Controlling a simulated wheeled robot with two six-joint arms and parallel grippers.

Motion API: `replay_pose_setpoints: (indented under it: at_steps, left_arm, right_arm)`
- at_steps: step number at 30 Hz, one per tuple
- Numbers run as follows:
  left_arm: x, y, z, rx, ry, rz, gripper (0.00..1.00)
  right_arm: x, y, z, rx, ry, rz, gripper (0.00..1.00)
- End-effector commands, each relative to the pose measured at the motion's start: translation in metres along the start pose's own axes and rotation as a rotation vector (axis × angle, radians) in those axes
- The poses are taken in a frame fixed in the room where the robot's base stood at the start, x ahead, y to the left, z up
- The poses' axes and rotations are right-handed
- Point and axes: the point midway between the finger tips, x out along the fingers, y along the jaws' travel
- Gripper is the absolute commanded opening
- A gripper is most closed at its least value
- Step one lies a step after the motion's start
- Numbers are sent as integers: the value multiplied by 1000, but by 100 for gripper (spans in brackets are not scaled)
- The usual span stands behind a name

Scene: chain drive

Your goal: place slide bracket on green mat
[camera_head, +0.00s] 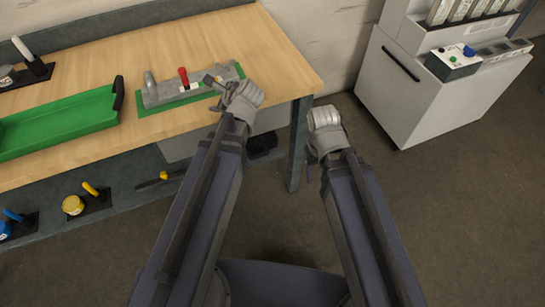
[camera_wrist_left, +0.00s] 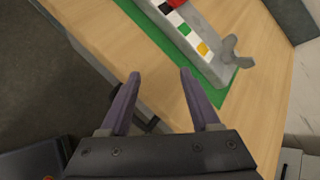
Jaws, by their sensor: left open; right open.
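The slide bracket (camera_head: 190,88), which I take to be the long grey piece with a red knob, lies on the green mat (camera_head: 150,108) on the wooden table. In the left wrist view the bracket (camera_wrist_left: 215,68) shows coloured squares and a wing-shaped end, with a strip of the mat (camera_wrist_left: 215,95) along its near side. My left gripper (camera_head: 215,88) is at the bracket's right end in the head view. In the left wrist view the left gripper (camera_wrist_left: 158,80) is open and empty, apart from the bracket. My right gripper (camera_head: 311,168) is open, right of the table, its fingers mostly hidden.
A green tray (camera_head: 60,122) with a black handle lies left of the mat. A black stand (camera_head: 38,72) is farther left. A lower shelf holds yellow and blue items. A white cabinet (camera_head: 430,100) stands at the right. The table's right end is clear.

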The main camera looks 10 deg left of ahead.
Motion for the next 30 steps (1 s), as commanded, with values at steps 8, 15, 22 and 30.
replay_pose_setpoints:
  at_steps: [8,15,22,30]
  left_arm:
    - [-78,72,-125,-759,233,420,63]
    - [-141,118,-181,-1097,201,759,63]
    - [-160,131,-193,-1181,162,859,63]
    - [-160,131,-193,-1183,162,859,63]
  right_arm:
    - [0,0,0,0,0,0,61]
    - [0,0,0,0,0,0,61]
    - [0,0,0,0,0,0,61]
    - [0,0,0,0,0,0,61]
